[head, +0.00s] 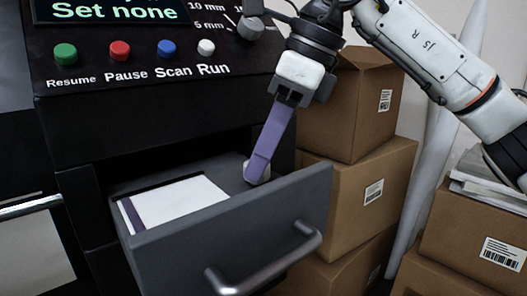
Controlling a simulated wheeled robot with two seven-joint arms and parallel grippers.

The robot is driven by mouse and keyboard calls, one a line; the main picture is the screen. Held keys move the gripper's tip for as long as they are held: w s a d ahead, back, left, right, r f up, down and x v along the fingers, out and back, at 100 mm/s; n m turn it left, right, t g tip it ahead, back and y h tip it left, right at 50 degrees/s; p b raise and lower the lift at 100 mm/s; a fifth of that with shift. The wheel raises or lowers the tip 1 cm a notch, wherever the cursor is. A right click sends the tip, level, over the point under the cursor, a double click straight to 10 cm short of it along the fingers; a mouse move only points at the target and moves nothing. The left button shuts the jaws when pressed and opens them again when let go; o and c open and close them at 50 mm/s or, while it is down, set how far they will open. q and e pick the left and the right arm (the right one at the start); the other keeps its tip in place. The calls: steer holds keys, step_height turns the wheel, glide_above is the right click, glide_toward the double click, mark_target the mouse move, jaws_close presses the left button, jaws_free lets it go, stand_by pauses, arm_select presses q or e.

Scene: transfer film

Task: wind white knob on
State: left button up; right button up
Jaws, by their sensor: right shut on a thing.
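A pale, whitish knob (257,172) sits inside the open drawer, towards its right back. My right gripper (258,160) reaches down into the drawer with its long purple fingers. The fingers are shut on the knob, which is partly hidden behind their tips. The open grey drawer (232,232) also holds a white sheet (178,203) with a purple strip along its left side. My left gripper is not in view.
The black machine's panel has a screen (118,10), several coloured buttons, including a white Run button (206,47), and a grey dial (250,28) by millimetre marks. The drawer's metal handle (268,265) sticks out in front. Stacked cardboard boxes (345,118) stand close on the right.

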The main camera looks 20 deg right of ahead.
steer(key=shift+m+t, duration=0.3)
steer(key=shift+m, duration=0.5)
steer(key=o, duration=1.1)
steer(key=shift+c, duration=0.2)
steer(key=p+v, duration=0.2)
steer(key=v, duration=0.8)
steer(key=shift+a+r, duration=0.2)
steer(key=shift+r, duration=0.05)
steer(key=shift+s, duration=0.1)
